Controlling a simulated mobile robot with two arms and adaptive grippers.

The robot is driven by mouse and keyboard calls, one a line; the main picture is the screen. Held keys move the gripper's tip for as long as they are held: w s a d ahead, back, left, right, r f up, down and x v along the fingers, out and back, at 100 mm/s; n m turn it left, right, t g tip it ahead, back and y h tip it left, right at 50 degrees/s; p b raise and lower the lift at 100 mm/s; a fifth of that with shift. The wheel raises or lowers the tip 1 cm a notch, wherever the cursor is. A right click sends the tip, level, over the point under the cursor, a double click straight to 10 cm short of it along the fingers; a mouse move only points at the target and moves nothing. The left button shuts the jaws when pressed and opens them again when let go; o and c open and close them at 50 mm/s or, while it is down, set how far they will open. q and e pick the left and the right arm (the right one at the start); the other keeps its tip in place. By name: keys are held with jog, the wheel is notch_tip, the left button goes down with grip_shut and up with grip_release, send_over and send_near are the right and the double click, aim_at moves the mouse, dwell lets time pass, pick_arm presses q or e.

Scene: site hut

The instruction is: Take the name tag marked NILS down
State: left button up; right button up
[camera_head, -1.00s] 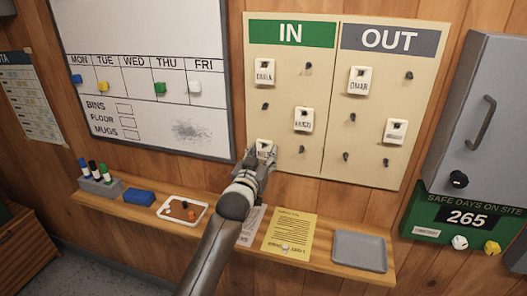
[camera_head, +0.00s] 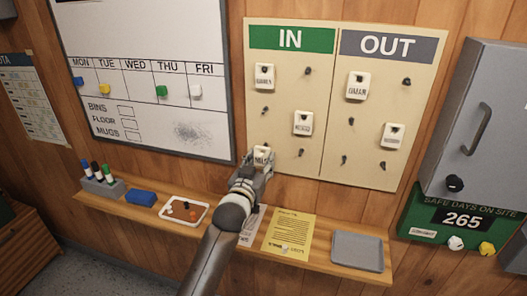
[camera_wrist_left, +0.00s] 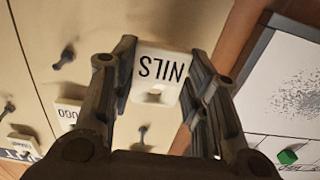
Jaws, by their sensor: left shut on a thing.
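The NILS name tag (camera_head: 261,156) is a small white tag with black letters at the bottom left of the IN side of the board (camera_head: 283,170). My left gripper (camera_head: 257,170) is shut on it, with a finger at each side. In the left wrist view the tag (camera_wrist_left: 160,72) shows upside down between the two fingers of my left gripper (camera_wrist_left: 163,85), with a notch below the letters. I cannot tell whether it still hangs on its peg, as the tag hides that spot. My right gripper is not in view.
Other white tags hang on the board, among them one on the IN side (camera_head: 303,124). A shelf (camera_head: 320,259) below carries a grey tray (camera_head: 358,252), a yellow sheet (camera_head: 290,232), and a white tray (camera_head: 183,222). A whiteboard (camera_head: 150,40) is at left, a grey cabinet (camera_head: 480,110) at right.

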aim_at(261, 160)
pick_arm(q)
jog(key=shift+p+v, duration=1.6)
jog(key=shift+v, duration=0.65)
